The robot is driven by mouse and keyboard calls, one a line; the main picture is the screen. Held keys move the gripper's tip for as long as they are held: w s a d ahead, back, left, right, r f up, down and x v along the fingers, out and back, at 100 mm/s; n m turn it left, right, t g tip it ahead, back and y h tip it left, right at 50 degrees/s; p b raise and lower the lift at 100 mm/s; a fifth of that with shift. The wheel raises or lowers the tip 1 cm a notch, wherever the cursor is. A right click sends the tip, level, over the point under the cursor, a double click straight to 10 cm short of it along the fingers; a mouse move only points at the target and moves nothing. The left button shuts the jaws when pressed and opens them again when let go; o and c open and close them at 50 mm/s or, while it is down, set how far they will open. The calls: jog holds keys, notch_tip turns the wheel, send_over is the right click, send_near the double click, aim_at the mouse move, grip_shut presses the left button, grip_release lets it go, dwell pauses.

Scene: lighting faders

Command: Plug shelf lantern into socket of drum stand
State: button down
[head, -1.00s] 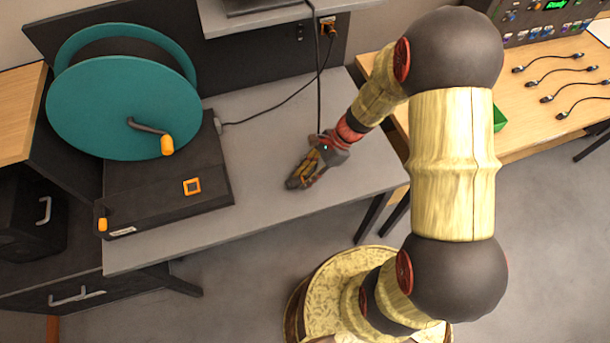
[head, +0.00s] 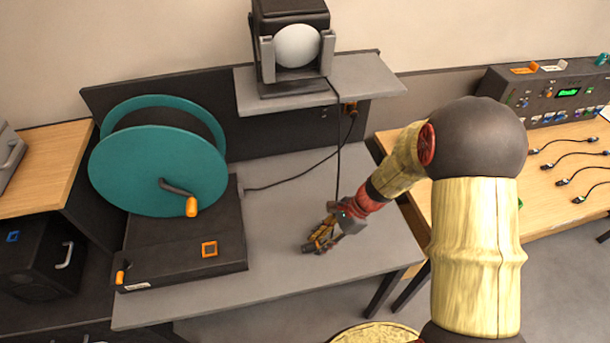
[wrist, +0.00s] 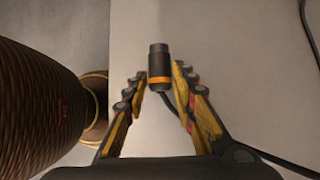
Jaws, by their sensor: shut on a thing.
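The shelf lantern (head: 297,45), a dark box with a pale round lamp, stands on the grey wall shelf (head: 375,80). Its black cable hangs down to my gripper (head: 318,243), which is low over the grey tabletop, right of the drum stand. In the wrist view my gripper (wrist: 161,86) is shut on the lantern plug (wrist: 159,64), a black cylinder with an orange ring, its end pointing away from my palm. The drum stand (head: 180,240) is a black base under a teal drum. Its orange-framed socket (head: 209,249) faces up and looks empty.
A second cable (head: 300,177) runs from the drum stand to a wall outlet (head: 350,108). The drum crank (head: 191,206) juts out above the base. Bare tabletop (head: 290,290) lies between stand and gripper. A control desk (head: 545,90) and several short leads are at right.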

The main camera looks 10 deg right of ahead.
jog(key=shift+w+a+n+g, duration=0.15)
jog(key=shift+w+n+g, duration=0.3)
jog(key=shift+n, duration=0.25)
jog(key=w+n+g, duration=0.1)
jog(key=n, duration=0.1)
jog(key=w+n+g+h, duration=0.1)
jog(key=w+n+g, duration=0.1)
jog(key=n, duration=0.1)
jog(key=w+n+g+h, duration=0.1)
jog(key=n, duration=0.2)
jog(key=shift+w+f, duration=0.15)
jog(key=shift+f, duration=0.15)
jog(key=w+d+n+h, duration=0.1)
jog(key=n, duration=0.1)
jog(key=w+d+n+g+h, duration=0.1)
jog(key=w+n, duration=0.1)
jog(key=n, duration=0.1)
jog(key=w+d+n+g+h, duration=0.1)
jog(key=n+h, duration=0.1)
jog(key=shift+w+n, duration=0.3)
jog(key=shift+w+d+r+n+h, duration=0.1)
jog(key=shift+w+d+n+h, duration=0.2)
jog(key=shift+w+n+h, duration=0.15)
jog(key=shift+s, duration=0.1)
